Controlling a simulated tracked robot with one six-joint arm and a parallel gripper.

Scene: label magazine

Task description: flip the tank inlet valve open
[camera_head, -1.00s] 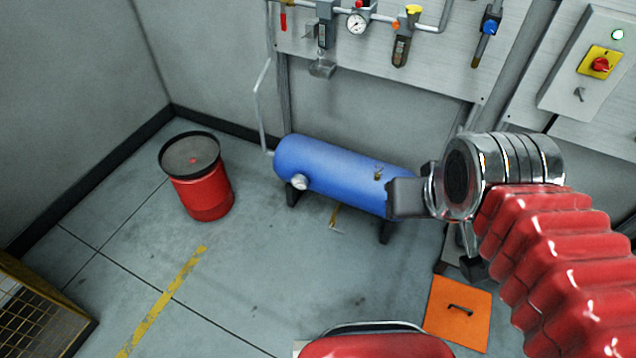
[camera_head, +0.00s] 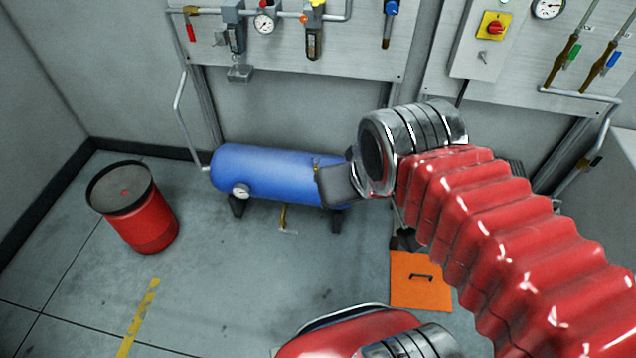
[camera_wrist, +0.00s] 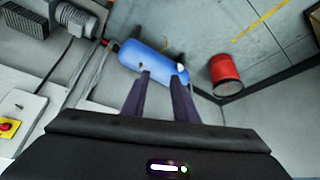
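The blue tank (camera_head: 262,175) lies horizontally on dark feet on the floor by the back wall. A grey pipe runs from its left end up the wall to a small brass valve with a red lever (camera_head: 191,32), which hangs down across the horizontal pipe. I see no label naming this valve as the tank inlet. My gripper (camera_wrist: 162,76) is open and empty in the wrist view, its two dark fingers apart and pointing towards the tank (camera_wrist: 150,68). In the head view it overlaps the tank's right end, well below and right of the red lever.
A wall panel carries a gauge (camera_head: 264,23), a yellow knob and a blue-handled valve (camera_head: 391,8). A red drum (camera_head: 140,215) stands left of the tank. An orange plate (camera_head: 420,280) lies on the floor at right. A switch box (camera_head: 487,40) and green- and blue-handled valves are farther right.

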